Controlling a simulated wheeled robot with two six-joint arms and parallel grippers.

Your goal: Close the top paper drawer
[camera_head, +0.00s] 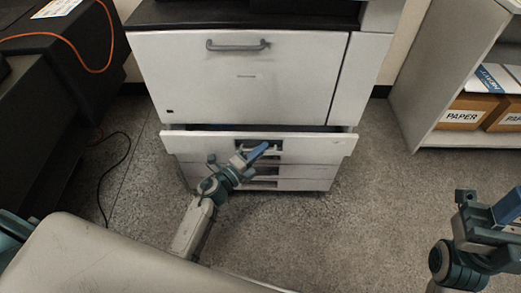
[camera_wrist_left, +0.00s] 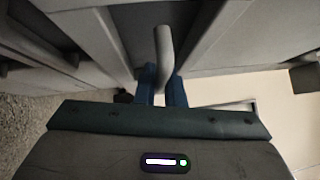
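The top paper drawer (camera_head: 210,144) is a white front low on the printer, below the large upper panel. It stands out from the body, with a dark gap above it. My left gripper (camera_head: 259,153) is at the drawer's handle (camera_head: 275,147). In the left wrist view, the grey handle (camera_wrist_left: 163,50) runs between the two blue fingers of my left gripper (camera_wrist_left: 161,88), which sit close on both sides of it. My right gripper (camera_head: 506,212) is at the right edge, away from the printer, and partly cut off; its opening cannot be seen.
More drawers (camera_head: 300,178) lie below, flush with the body. The upper panel (camera_head: 235,85) with its grey handle is shut. A shelf (camera_head: 470,138) with paper boxes (camera_head: 463,115) stands at right. A black cable (camera_head: 117,165) lies on the floor at left.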

